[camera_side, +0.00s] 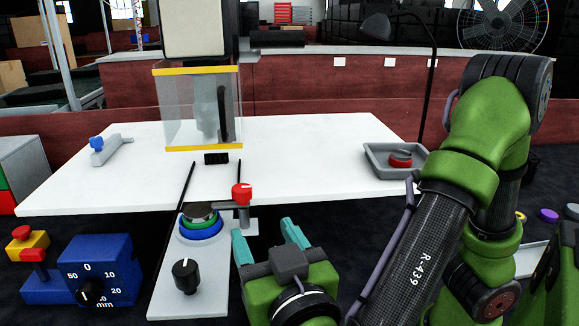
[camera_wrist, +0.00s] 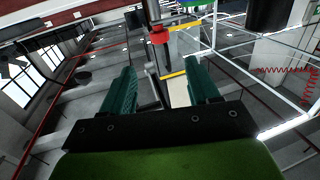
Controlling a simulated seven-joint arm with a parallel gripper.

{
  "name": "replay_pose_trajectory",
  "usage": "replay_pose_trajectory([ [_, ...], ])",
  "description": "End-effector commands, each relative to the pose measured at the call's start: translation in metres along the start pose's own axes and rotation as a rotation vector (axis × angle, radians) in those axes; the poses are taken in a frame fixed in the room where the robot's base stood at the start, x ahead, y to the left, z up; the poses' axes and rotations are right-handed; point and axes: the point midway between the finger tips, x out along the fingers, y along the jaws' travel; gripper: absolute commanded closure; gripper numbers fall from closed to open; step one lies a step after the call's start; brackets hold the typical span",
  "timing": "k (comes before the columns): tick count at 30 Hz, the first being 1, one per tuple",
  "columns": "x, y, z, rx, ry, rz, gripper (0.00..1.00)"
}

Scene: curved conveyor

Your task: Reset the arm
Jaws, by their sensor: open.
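My gripper (camera_side: 268,238) has two teal fingers spread apart with nothing between them. It is in the lower middle of the side view, to the right of the white control plate, pointing up and away from the camera. In the wrist view my gripper (camera_wrist: 163,80) also shows both fingers apart, with an empty gap. My green and black arm comes in from the right.
A white plate carries a black dial (camera_side: 185,276), a stack of coloured discs (camera_side: 201,226) and a red-topped lever (camera_side: 242,194). A grey tray (camera_side: 377,158) holds a red-and-dark round piece.

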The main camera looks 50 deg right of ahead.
Motion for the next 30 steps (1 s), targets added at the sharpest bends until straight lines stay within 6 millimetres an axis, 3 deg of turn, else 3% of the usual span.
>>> replay_pose_trajectory([
  [6, -0.014, 0.000, 0.000, 0.001, 0.000, -0.002, 0.40],
  [17, -0.013, 0.000, -0.001, 0.012, -0.002, 0.000, 0.40],
  [23, 0.018, -0.001, -0.010, 0.247, -0.055, -0.017, 0.40],
  [30, 0.075, -0.020, -0.044, 0.674, -0.161, -0.204, 0.40],
])
